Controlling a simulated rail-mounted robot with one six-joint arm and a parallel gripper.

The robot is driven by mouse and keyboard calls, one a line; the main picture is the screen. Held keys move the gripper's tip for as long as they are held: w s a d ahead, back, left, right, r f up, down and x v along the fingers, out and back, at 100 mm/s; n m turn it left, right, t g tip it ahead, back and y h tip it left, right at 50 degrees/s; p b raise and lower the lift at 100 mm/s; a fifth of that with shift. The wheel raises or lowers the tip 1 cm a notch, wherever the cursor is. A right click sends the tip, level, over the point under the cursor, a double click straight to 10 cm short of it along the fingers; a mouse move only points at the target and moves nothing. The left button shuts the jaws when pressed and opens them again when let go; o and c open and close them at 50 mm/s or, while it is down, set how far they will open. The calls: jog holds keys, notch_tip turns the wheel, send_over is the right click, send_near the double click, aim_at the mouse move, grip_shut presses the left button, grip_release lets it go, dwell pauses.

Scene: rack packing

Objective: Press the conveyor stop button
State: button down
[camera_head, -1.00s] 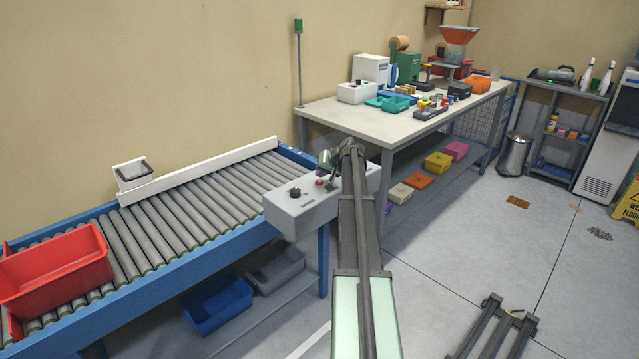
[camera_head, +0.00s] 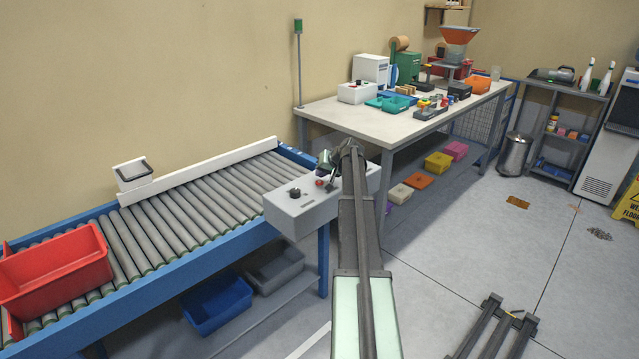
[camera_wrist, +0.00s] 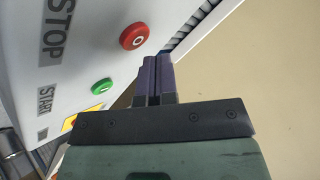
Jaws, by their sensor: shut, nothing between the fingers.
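The control box (camera_head: 300,212) is pale grey and sits at the right end of the conveyor. In the wrist view its panel (camera_wrist: 85,45) carries a red stop button (camera_wrist: 134,36) beside the word STOP and a green start button (camera_wrist: 101,86) beside the word START. My gripper (camera_wrist: 156,62) is shut and empty. In the wrist view its fingertips lie just right of and below the red button; whether they touch the panel is unclear. In the head view my gripper (camera_head: 333,183) is over the box, close to a small red button (camera_head: 320,183).
A red bin (camera_head: 55,268) stands on the conveyor rollers (camera_head: 185,213) at the left. The workbench (camera_head: 350,122) with several items is behind my arm. Blue and grey bins (camera_head: 218,303) sit below the conveyor.

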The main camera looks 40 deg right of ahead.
aim_at(321, 182)
jog(key=shift+f, duration=0.1)
dwell(0.3)
jog(key=shift+f+b, duration=0.3)
jog(key=shift+b, duration=0.1)
jog(key=shift+f+b, duration=0.4)
jog(key=shift+b, duration=0.05)
dwell(0.3)
jog(key=shift+r, duration=0.15)
jog(key=shift+r+p, duration=0.65)
jog(key=shift+p, duration=0.2)
notch_tip(321, 182, up, 5)
jog(key=p, duration=0.5)
jog(key=shift+r, duration=0.15)
dwell(0.4)
